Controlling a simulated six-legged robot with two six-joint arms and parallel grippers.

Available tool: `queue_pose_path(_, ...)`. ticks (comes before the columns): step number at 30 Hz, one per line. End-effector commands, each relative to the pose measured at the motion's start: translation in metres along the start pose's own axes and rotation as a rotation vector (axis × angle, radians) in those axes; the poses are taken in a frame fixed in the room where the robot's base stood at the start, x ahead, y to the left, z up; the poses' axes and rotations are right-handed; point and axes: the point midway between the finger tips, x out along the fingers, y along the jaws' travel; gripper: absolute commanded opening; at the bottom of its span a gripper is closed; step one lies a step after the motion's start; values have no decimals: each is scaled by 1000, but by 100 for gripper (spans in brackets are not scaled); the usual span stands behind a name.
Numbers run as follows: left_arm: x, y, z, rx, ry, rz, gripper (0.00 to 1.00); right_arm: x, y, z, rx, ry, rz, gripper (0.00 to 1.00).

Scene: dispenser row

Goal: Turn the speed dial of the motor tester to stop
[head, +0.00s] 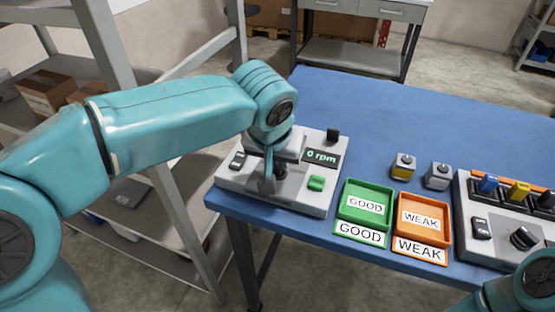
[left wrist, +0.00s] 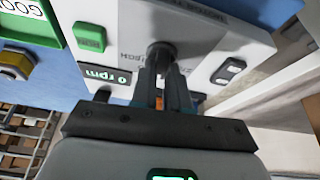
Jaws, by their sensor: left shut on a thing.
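The motor tester (head: 300,202) is a light grey box at the left end of the blue table. Its display (head: 322,156) reads 0 rpm, and the display also shows in the left wrist view (left wrist: 104,76). My left gripper (head: 271,178) points down over the tester's middle. In the left wrist view, my left gripper's fingers (left wrist: 163,72) are shut on the dark speed dial (left wrist: 161,52). The dial's pointer and most of its markings are hidden. A green button (head: 316,183) and a black rocker switch (head: 238,160) flank the dial. My right gripper is not in view.
A green GOOD tray (head: 345,213) and an orange WEAK tray (head: 404,230) stand right of the tester. Behind them are two small motor-like blocks (head: 403,166) (head: 439,176). Another grey device (head: 490,250) stands far right. The table's back is clear.

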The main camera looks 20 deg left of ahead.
Motion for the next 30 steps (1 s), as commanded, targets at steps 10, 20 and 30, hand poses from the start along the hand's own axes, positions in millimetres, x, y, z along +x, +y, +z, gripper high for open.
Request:
queue_pose_path(10, 0, 3, -1, -303, 1, -126, 0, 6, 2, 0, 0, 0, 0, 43)
queue_pose_path(20, 0, 4, -2, -584, 0, -241, 0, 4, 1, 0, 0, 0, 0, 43)
queue_pose_path(30, 0, 4, -2, -794, 0, -328, 0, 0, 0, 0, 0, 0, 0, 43)
